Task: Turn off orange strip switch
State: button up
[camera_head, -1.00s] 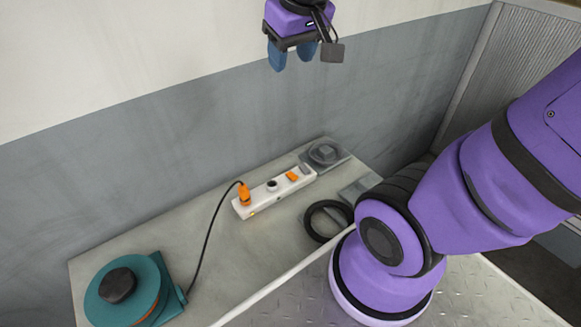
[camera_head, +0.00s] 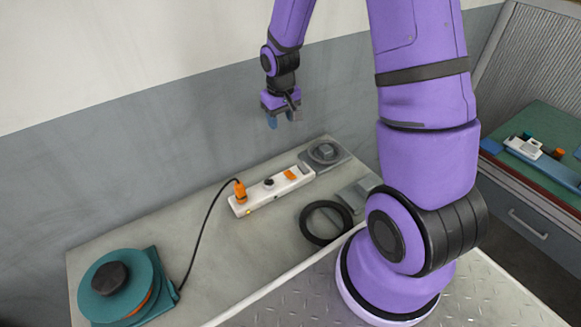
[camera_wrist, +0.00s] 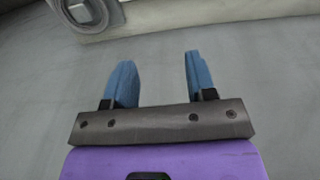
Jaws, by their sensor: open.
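A white power strip (camera_head: 281,187) lies on the grey bench in the head view. An orange rocker switch (camera_head: 290,174) sits near its far right end; its tilt is too small to read. A small amber light (camera_head: 249,212) glows on the strip's near left side. An orange plug (camera_head: 240,191) with a black cable is in its left end. My gripper (camera_head: 283,119) is open and empty, pointing down above the far side of the bench, well clear of the strip. In the wrist view its two blue fingers (camera_wrist: 158,65) are apart with nothing between them.
A teal reel device (camera_head: 120,284) stands at the bench's left. A black ring (camera_head: 325,222) and a grey plate with a round disc (camera_head: 326,155) lie near the strip. The wall (camera_head: 200,120) rises behind. A pale object with a round part (camera_wrist: 92,12) tops the wrist view; I cannot identify it.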

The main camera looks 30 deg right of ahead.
send_over(287, 171)
notch_tip(287, 171, down, 10)
jog(key=shift+g, duration=0.4)
notch_tip(287, 171, down, 11)
jog(key=shift+s+r, duration=0.1)
jog(key=c, duration=0.9)
jog(key=shift+s+r+t, duration=0.1)
jog(key=shift+s+t, duration=0.15)
jog(key=shift+t, duration=0.8)
jog(key=shift+s+r+t, duration=0.1)
jog(key=shift+s+t, duration=0.15)
jog(key=shift+t, duration=0.8)
